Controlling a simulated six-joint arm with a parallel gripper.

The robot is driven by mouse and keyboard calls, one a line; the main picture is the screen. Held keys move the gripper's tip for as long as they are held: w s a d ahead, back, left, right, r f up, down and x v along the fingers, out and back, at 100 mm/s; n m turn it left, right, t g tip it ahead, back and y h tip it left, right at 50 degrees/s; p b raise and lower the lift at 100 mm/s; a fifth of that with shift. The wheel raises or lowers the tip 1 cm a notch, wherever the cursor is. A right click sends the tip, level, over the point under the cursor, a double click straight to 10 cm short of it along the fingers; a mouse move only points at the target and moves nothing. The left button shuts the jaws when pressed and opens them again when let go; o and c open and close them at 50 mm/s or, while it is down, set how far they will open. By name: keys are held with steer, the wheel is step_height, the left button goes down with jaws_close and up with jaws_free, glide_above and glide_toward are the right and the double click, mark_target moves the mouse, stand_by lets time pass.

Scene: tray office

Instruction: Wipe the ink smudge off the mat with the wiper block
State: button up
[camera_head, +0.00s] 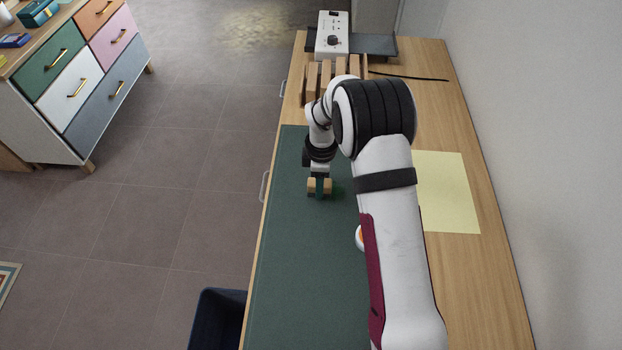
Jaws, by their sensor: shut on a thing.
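The dark green mat (290,260) covers the left part of the wooden desk. My gripper (319,179) points down over the upper part of the mat and is shut on the wiper block (313,188), a small tan and green piece. The block is at the mat's surface; I cannot tell whether it touches.
A pale yellow sheet (447,192) lies right of my arm. A slatted wooden rack (313,82) and a white box with a knob (332,38) stand at the far end. A small white and orange thing (359,237) is partly hidden by my arm. The near left mat is clear.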

mark_target(346, 189)
steer(key=shift+d, duration=3.45)
steer(key=shift+a, duration=4.85)
steer(key=shift+w+a, duration=0.2)
steer(key=shift+w, duration=0.4)
steer(key=shift+d, duration=4.95)
steer(key=shift+a+r, duration=0.1)
steer(key=shift+a, duration=4.85)
steer(key=shift+r, duration=4)
